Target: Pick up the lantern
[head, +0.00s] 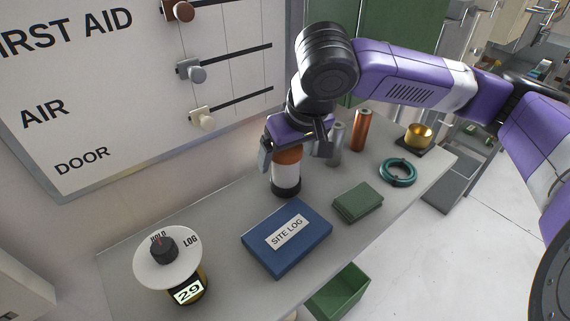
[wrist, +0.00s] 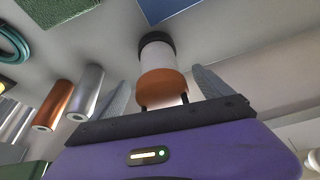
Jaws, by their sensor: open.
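The lantern (head: 286,180) looks like an upright cylinder with an orange-brown top, a pale middle and a black base. It stands on the grey shelf (head: 226,226) near the wall. My gripper (head: 292,158) is open and over the lantern's top, with a finger to either side of it in the head view. In the wrist view the lantern (wrist: 158,65) lies between the two grey fingertips, its orange end towards the gripper. I cannot tell whether the fingers touch it. Its upper part is partly hidden by my gripper in the head view.
A blue SITE LOG book (head: 287,240), a green block (head: 358,203), a teal ring (head: 398,172), a copper cylinder (head: 361,130) and a silver cylinder (head: 335,143) share the shelf. A dial device (head: 168,262) stands at left. A slider board (head: 130,85) is on the wall behind.

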